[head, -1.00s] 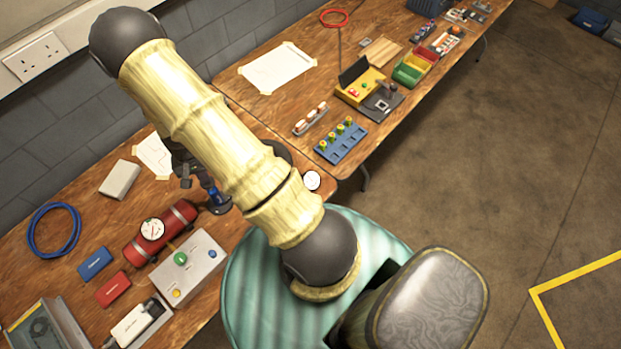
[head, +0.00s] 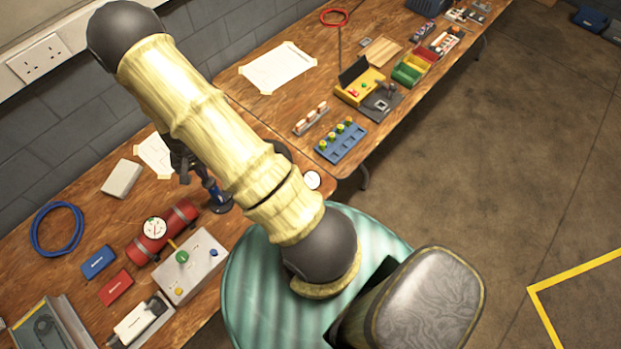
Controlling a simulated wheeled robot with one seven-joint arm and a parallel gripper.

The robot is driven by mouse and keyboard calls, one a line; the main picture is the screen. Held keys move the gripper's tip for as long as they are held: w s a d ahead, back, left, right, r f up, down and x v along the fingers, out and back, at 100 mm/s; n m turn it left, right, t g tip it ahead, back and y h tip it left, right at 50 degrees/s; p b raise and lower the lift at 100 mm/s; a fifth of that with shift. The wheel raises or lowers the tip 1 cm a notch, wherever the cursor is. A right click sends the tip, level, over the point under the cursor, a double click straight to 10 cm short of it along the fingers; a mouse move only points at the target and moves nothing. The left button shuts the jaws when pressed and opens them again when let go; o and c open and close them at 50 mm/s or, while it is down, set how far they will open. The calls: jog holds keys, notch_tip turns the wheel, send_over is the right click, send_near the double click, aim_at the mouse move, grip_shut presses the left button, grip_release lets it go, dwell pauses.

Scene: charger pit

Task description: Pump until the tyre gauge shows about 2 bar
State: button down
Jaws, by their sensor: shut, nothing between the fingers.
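A blue pump (head: 214,193) with a dark round base stands on the bench, its upper part close to my arm. My gripper (head: 184,176) is dark and half hidden behind my arm, just left of the pump. It looks shut and empty; I cannot tell whether it touches the pump. A round white gauge (head: 312,180) sits right of my arm, its reading too small to make out. A red tank (head: 178,216) carries another white dial (head: 154,228), also unreadable.
A grey control box (head: 205,262) with coloured knobs stands in front of the tank. Blue and red boxes (head: 115,287), a blue hose (head: 56,229) and a pale block (head: 121,178) lie to the left. A blue rack (head: 341,143) stands to the right.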

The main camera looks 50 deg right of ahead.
notch_tip(320, 180, up, 6)
jog(key=p, duration=0.3)
jog(key=shift+f+p, duration=0.1)
jog(key=shift+p, duration=0.2)
dwell(0.4)
jog(key=s+r+n+t+b, duration=0.2)
jog(key=s+r+n+b, duration=0.4)
jog(key=s+r, duration=0.8)
notch_tip(320, 180, up, 3)
jog(key=shift+s+f+t, duration=0.15)
jog(key=shift+s+t, duration=0.05)
jog(key=shift+t, duration=0.1)
jog(key=shift+a, duration=0.1)
